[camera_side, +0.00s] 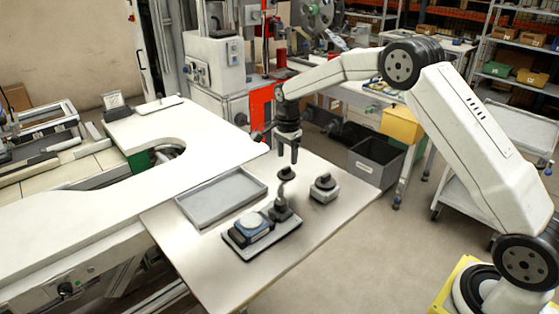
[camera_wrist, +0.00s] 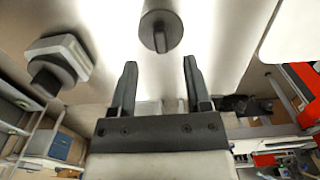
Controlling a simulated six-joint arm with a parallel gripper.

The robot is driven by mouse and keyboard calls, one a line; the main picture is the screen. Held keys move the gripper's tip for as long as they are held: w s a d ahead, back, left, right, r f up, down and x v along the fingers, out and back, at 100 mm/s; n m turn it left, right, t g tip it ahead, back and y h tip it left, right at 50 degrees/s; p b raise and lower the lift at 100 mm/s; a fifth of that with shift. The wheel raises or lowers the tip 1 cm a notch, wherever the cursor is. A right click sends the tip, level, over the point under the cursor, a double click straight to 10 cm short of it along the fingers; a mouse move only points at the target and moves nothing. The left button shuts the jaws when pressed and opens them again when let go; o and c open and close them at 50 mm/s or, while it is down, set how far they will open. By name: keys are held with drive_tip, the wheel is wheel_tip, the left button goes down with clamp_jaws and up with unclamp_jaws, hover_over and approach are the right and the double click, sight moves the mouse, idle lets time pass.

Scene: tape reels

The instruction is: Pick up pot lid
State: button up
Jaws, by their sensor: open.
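A dark round piece with a raised ridge handle, which looks like the pot lid (camera_side: 286,173), lies on the grey table. It also shows in the wrist view (camera_wrist: 160,31), just beyond the fingertips and roughly centred between them. A pale block with a dark knob (camera_side: 323,188) stands to its right; the wrist view shows this block at the left (camera_wrist: 62,62). I cannot tell for certain which dark top is the lid. My gripper (camera_side: 287,158) points down above the round piece. Its fingers (camera_wrist: 159,64) are apart with nothing between them.
A shallow grey tray (camera_side: 203,216) lies at the left of the table. A dark-edged tray (camera_side: 266,252) with a blue round-topped item (camera_side: 251,223) and a black post (camera_side: 281,211) lies close in front. The table's right front part is clear.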

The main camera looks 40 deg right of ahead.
sight(286, 168)
drive_tip(key=shift+a+f, duration=0.1)
drive_tip(key=shift+f, duration=2.2)
clamp_jaws()
